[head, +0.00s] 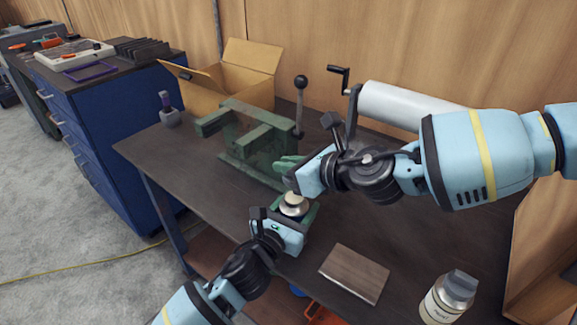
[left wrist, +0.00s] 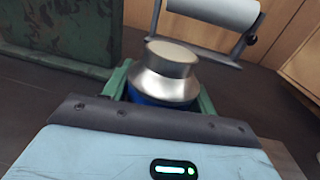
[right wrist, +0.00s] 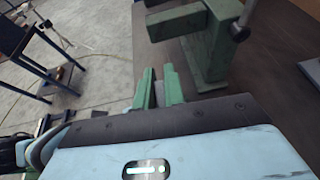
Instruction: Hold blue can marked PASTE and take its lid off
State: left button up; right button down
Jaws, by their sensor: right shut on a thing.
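The blue can (left wrist: 160,98) stands upright between my left gripper's green fingers (left wrist: 163,95), which press on its sides. It has a silver shoulder and a pale, flat top, also seen in the head view (head: 293,205). I cannot read a PASTE label; most of the blue body is hidden by the gripper. My left gripper (head: 303,217) comes from below in the head view. My right gripper (head: 285,165) is just above and behind the can, apart from its top. It is shut on a small grey piece (right wrist: 159,94), perhaps the lid, mostly hidden by its fingers.
A green vise-like block (head: 245,145) stands behind on the dark table (head: 200,165). A white roll with a crank (head: 405,105) and an open cardboard box (head: 235,80) are at the back. A brown wooden block (head: 354,273) and a white, grey-capped container (head: 447,298) are at front right.

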pick_arm(q)
jog(key=o, duration=0.4)
jog(key=shift+o, duration=0.2)
jog(key=v, duration=1.2)
